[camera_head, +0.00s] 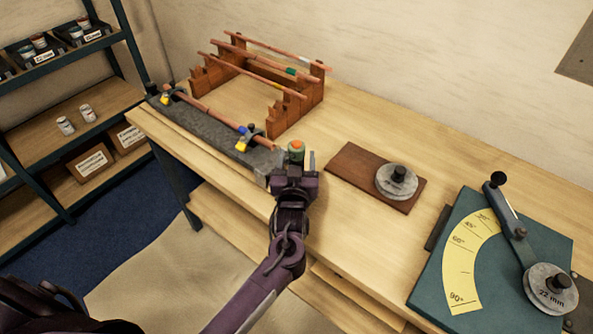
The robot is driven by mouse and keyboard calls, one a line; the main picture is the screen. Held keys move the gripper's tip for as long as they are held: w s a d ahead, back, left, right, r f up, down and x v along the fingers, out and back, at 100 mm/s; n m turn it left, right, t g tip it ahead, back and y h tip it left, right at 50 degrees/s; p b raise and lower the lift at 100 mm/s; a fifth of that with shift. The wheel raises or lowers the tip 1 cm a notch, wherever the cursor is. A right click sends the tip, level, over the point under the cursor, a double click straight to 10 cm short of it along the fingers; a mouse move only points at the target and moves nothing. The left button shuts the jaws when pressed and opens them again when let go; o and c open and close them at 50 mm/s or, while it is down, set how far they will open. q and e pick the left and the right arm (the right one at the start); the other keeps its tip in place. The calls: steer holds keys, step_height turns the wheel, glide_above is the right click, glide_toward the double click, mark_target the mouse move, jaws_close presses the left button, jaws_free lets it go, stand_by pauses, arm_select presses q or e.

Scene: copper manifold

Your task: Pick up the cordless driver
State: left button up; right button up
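An upright object with a green body and an orange top (296,147) stands at the near end of the grey clamp rail on the bench. It may be the cordless driver, but its lower part is hidden behind my gripper. My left gripper (294,163) is right at it, with its fingers spread to either side of it. There seems to be a gap between the object and the right-hand finger, so the gripper looks open. My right gripper is not in view.
The grey clamp rail (215,128) holds a copper tube (219,113). A wooden rack (311,97) with several tubes stands behind. To the right are a brown board (352,172) with a grey disc (397,181) and a green bending plate (428,282). Shelves (55,155) stand at left.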

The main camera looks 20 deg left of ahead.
arm_select(q)
steer(key=shift+w, duration=0.15)
steer(key=shift+c, duration=0.2)
steer(key=c, duration=1)
steer(key=shift+c, duration=0.6)
steer(key=shift+r, duration=0.1)
